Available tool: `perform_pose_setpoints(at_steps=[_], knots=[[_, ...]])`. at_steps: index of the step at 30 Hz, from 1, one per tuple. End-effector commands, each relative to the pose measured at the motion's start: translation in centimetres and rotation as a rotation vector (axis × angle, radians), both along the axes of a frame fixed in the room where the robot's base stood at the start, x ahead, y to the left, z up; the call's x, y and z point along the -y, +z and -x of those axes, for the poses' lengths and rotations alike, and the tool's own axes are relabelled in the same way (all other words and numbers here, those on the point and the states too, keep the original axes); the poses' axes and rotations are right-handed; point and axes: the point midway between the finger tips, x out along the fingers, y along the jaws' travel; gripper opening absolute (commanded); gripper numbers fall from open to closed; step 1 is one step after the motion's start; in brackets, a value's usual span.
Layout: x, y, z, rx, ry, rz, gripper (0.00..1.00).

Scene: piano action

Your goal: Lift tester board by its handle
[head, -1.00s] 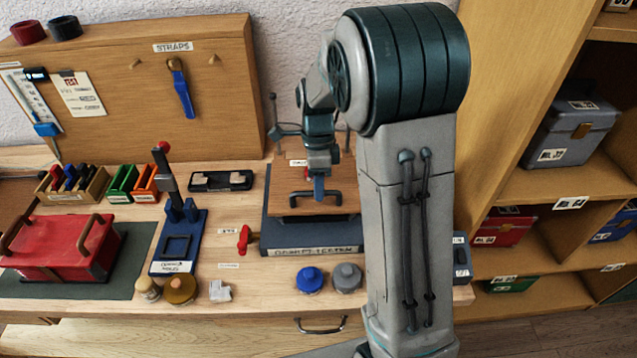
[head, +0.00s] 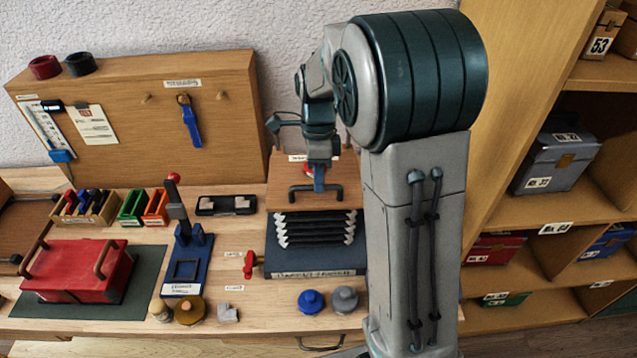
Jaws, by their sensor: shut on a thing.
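The tester board (head: 345,199) is a brown wooden board with a dark bar handle (head: 299,195) along its front. It stands raised and tilted above the blue-grey tester base (head: 312,262). Dark bellows (head: 312,229) with pale edges are stretched open between the board and the base. My gripper (head: 319,185) is at the middle of the handle, pointing down, with its jaws shut on it. The fingertips are small in the head view and partly merge with the handle. My arm covers the right side of the base.
A red lever (head: 249,264) sits left of the base. Blue (head: 311,302) and grey (head: 344,299) round knobs stand in front. A blue press with a red-tipped lever (head: 184,262) and a red case (head: 77,271) are farther left. Shelves (head: 545,232) stand at the right.

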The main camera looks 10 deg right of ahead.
Motion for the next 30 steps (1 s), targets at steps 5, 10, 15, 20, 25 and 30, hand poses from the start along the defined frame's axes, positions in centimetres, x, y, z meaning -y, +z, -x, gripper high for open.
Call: perform_pose_setpoints(at_steps=[5, 10, 15, 20, 25, 30], knots=[[0.0, 1.8, -0.1, 0.004, 0.0, 0.0, 0.0], [0.0, 1.8, -0.1, 0.003, 0.0, 0.0, 0.0], [0.0, 1.8, -0.1, 0.003, 0.0, 0.0, 0.16], [0.0, 1.7, -0.1, 0.003, 0.0, 0.0, 0.35], [0.0, 1.7, 0.0, 0.002, 0.0, -0.001, 0.35], [0.0, 2.7, -0.3, 0.004, 0.0, 0.0, 0.35]])
